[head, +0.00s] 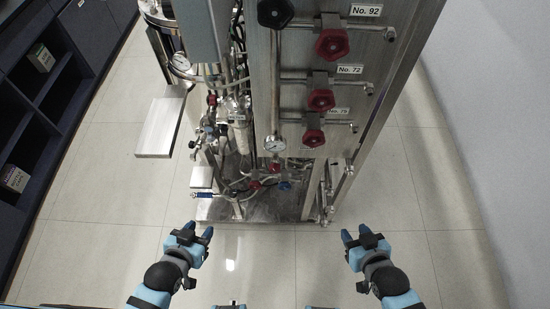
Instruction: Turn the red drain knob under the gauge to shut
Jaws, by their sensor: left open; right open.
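The round white gauge (275,144) is on the lower part of the metal skid. Below it, a small red knob (255,184) sits low on the piping, to the left of a blue knob (285,186). Another small red part (275,166) shows just under the gauge; I cannot tell which red piece is the drain knob, or how far it is turned. My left gripper (198,233) is open and empty, in front of the skid and left of the knobs. My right gripper (360,232) is open and empty, in front and right of them. Both are apart from the skid.
Larger red handwheels (320,100) line the panel above, beside labels such as No. 72 (350,69). A flat metal plate (160,125) juts out on the left. Dark shelves (55,85) stand far left, a pale wall (480,100) right. The tiled floor in front is clear.

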